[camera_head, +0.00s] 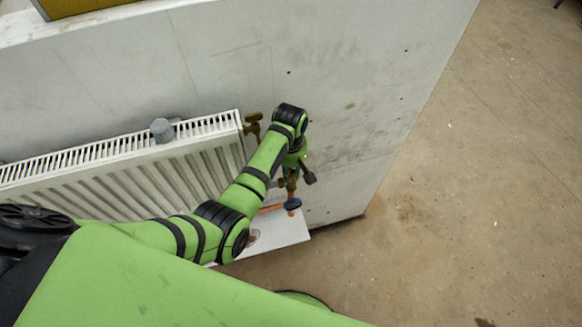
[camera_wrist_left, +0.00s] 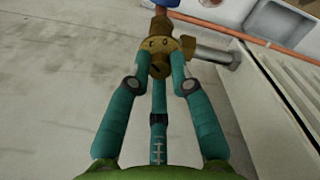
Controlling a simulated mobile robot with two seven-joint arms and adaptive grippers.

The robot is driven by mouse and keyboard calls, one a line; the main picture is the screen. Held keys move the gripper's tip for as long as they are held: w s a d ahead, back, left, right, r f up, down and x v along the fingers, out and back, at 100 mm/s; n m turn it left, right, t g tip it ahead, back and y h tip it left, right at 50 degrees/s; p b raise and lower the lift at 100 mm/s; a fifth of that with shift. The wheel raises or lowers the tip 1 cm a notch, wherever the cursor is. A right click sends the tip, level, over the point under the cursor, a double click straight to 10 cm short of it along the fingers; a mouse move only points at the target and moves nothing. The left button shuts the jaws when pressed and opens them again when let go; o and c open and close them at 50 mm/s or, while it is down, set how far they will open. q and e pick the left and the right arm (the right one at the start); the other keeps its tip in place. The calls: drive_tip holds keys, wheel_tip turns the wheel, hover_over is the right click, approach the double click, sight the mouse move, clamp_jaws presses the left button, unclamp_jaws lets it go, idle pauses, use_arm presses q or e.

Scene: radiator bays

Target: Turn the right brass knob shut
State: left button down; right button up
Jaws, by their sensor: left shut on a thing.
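The right brass knob (camera_wrist_left: 160,66) sits between the teal fingers of my left gripper (camera_wrist_left: 160,52) in the left wrist view. The fingers are closed around it, and its front face with a dark slot shows. In the head view my left gripper (camera_head: 291,172) is at the wall by the radiator's right end. There the brass fitting (camera_head: 282,184) shows only in part, because the arm and fingers hide most of it. My right gripper is in neither view.
The white radiator (camera_head: 190,170) stands left of my arm, with a grey cap (camera_head: 162,130) on top. Another brass fitting (camera_head: 252,124) is at its upper right corner. A blue handle (camera_head: 293,203) and a copper pipe (camera_wrist_left: 235,33) lie close to the gripper. The floor at right is clear.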

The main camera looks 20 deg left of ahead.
use_arm(q)
drive_tip(key=m, duration=0.5)
drive_tip(key=shift+m, duration=2.5)
drive_tip(key=c, duration=1.1)
unclamp_jaws()
wheel_tip(320, 180, up, 12)
drive_tip(key=shift+a, duration=0.15)
drive_tip(key=shift+f, duration=0.1)
